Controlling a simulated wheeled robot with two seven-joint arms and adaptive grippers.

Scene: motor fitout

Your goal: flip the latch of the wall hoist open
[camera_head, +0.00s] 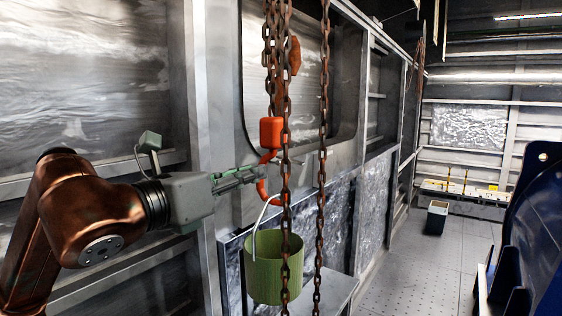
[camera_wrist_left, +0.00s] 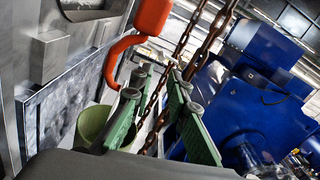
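The wall hoist's orange-red hook block (camera_head: 271,132) hangs on a rusty chain, with a curved hook (camera_head: 262,187) below it. Both also show in the left wrist view, the block (camera_wrist_left: 153,15) and the hook (camera_wrist_left: 112,62). The latch cannot be clearly made out near the hook's mouth. A green bucket (camera_head: 273,268) with a pale handle is below the hook; it also shows in the left wrist view (camera_wrist_left: 92,122). My left gripper (camera_head: 256,175) is beside the hook; in the wrist view its green fingers (camera_wrist_left: 158,82) are apart, with chain visible between them. Contact cannot be told. My right gripper is out of view.
A second rusty chain (camera_head: 321,170) hangs just right of the hoist. A grey ledge (camera_head: 335,290) is below the bucket. A large blue machine (camera_head: 535,235) stands at the right. The floor (camera_head: 425,262) between is mostly clear, with a small dark bin (camera_head: 436,220) farther back.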

